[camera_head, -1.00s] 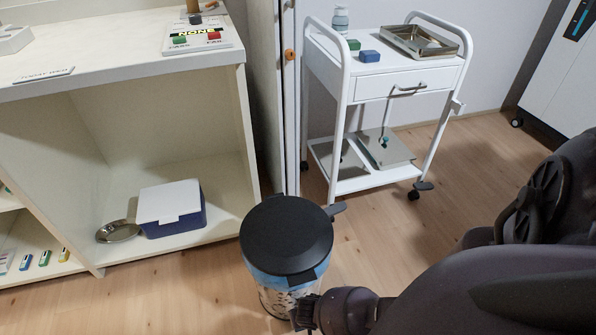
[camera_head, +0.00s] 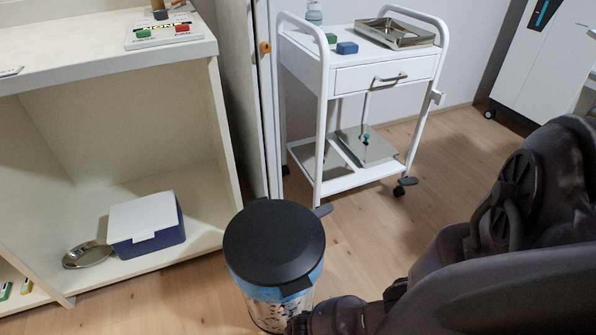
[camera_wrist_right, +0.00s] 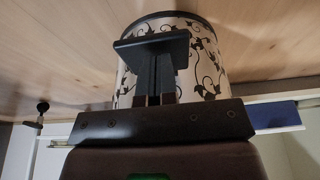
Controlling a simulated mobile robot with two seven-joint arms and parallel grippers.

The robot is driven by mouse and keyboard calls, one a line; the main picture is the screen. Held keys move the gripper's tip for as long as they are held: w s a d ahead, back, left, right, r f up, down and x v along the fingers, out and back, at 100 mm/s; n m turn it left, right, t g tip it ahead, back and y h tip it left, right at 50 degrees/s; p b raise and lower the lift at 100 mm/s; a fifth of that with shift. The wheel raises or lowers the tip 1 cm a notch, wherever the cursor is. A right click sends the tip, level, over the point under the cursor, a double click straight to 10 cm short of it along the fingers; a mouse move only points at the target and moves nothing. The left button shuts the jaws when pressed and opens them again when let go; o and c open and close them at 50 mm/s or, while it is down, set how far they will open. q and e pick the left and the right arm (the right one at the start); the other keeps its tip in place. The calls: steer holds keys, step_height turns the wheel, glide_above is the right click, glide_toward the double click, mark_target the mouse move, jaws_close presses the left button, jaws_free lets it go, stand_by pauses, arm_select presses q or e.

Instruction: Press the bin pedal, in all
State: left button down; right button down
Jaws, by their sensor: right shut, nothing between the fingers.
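The bin (camera_head: 272,245) stands on the floor with a round black lid, which is down, and a patterned body. The right wrist view looks at the bin's body (camera_wrist_right: 207,62) upside down, with the floor at the top. A dark flat pedal (camera_wrist_right: 150,47) sticks out in front of the bin there. My right gripper (camera_wrist_right: 157,85) is shut and empty, its fingertips at the pedal; I cannot tell whether they touch it. In the head view my right wrist is low beside the bin's base, the fingers mostly hidden. My left gripper is not in view.
A white trolley (camera_head: 360,78) with a tray stands behind the bin to the right. A white shelf unit (camera_head: 222,130) on the left holds a blue box with a white lid (camera_head: 145,222) and a metal dish (camera_head: 88,255). Bare floor lies right of the bin.

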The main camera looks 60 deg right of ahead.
steer(key=shift+f, duration=0.95)
arm_select(q)
steer(key=shift+b, duration=0.3)
arm_select(e)
steer(key=shift+s+a+f, duration=0.15)
steer(key=shift+f, duration=0.3)
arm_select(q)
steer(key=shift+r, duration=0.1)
